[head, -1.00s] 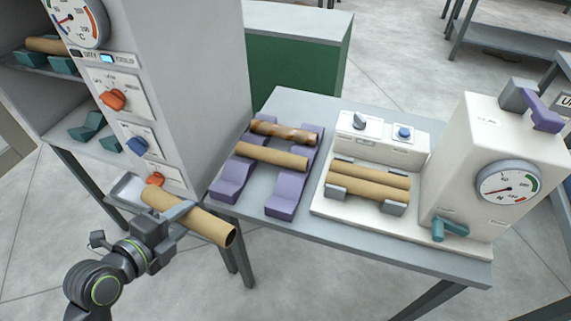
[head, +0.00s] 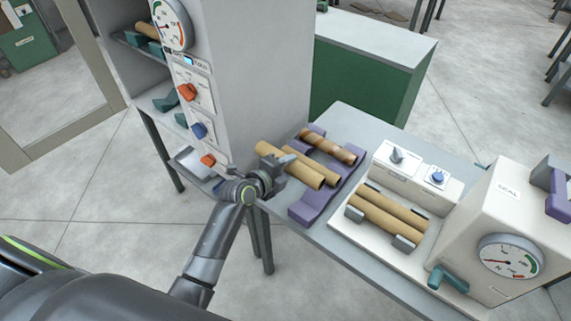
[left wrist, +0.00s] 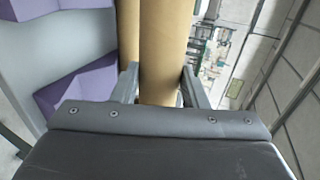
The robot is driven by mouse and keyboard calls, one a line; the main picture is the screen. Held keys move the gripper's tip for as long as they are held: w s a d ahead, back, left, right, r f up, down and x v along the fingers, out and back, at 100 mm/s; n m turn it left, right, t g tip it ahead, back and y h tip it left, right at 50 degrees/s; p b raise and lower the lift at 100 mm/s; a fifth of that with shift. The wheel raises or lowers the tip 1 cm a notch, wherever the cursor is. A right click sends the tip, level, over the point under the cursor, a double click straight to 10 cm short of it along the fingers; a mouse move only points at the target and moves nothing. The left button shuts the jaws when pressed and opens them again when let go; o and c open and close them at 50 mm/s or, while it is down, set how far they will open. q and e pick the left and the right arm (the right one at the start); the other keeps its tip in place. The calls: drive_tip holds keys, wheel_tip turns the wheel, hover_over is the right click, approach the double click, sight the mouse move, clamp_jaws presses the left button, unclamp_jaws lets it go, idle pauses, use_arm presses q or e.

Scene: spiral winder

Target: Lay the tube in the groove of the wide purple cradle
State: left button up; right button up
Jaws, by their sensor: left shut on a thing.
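The wide purple cradle (head: 310,206) stands on the table in the head view. Its blocks also show at the left of the left wrist view (left wrist: 82,88). My left gripper (head: 279,163) is shut on a plain cardboard tube (head: 302,172) and holds it over the near-left part of the cradle. The head view does not settle whether the tube touches the groove. In the left wrist view the held tube (left wrist: 163,50) runs between the two fingers. A second plain tube (head: 328,177) lies close beside it, and a striped brown tube (head: 330,147) lies behind in the cradle. My right gripper is out of view.
The grey cabinet (head: 255,75) with dials and knobs rises just left of the cradle. A white machine base holding two tubes (head: 388,215) stands to the right, beside the gauge housing (head: 515,215). A small tray (head: 190,165) juts from the cabinet.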

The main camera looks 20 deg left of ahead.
use_arm(q)
drive_tip(key=shift+f+b, duration=0.4)
drive_tip(key=shift+f, duration=0.35)
wheel_tip(320, 180, down, 7)
drive_tip(key=b, duration=0.5)
drive_tip(key=shift+r, duration=0.1)
drive_tip(key=shift+f+b, duration=0.7)
drive_tip(key=shift+b, duration=0.4)
drive_tip(key=o, duration=1.1)
drive_tip(key=shift+c, duration=0.2)
drive_tip(key=shift+s, duration=0.15)
